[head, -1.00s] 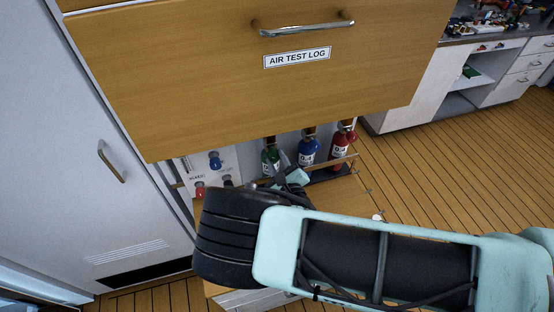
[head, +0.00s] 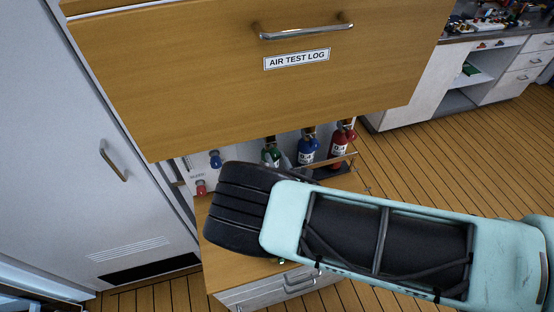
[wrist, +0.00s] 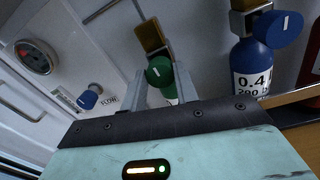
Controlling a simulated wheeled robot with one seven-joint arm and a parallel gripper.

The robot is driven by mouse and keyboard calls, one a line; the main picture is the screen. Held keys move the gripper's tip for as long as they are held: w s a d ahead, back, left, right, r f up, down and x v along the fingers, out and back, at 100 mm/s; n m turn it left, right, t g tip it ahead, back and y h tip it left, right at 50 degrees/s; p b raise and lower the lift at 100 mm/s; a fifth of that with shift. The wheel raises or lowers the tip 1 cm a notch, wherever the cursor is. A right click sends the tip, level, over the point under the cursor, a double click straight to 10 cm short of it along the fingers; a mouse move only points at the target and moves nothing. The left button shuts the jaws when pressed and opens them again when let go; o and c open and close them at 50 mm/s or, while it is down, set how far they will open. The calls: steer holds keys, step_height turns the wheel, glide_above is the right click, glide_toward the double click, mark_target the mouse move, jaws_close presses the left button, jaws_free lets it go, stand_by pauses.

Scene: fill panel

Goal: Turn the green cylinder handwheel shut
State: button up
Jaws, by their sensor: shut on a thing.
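The green cylinder (head: 270,157) stands in the rack under the wooden drawer front, left of a blue cylinder. In the wrist view its green handwheel (wrist: 159,71), with a short white mark, sits below a brass valve block. My gripper (wrist: 160,82) has a finger on each side of the handwheel and is shut on it. The cylinder's body is mostly hidden behind my gripper in the wrist view. In the head view my arm hides most of the gripper.
A blue cylinder (head: 308,150) and a red cylinder (head: 338,150) stand to the right. A white panel carries a gauge (wrist: 37,56), a blue knob (wrist: 87,99) and a red knob (head: 201,188). The overhanging drawer front (head: 250,90) has a metal handle.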

steer(key=shift+m, duration=0.4)
steer(key=o, duration=1)
steer(key=shift+c, duration=0.2)
steer(key=b+v, duration=0.7)
steer(key=v, duration=1)
steer(key=shift+s, duration=0.2)
steer(key=shift+d, duration=0.1)
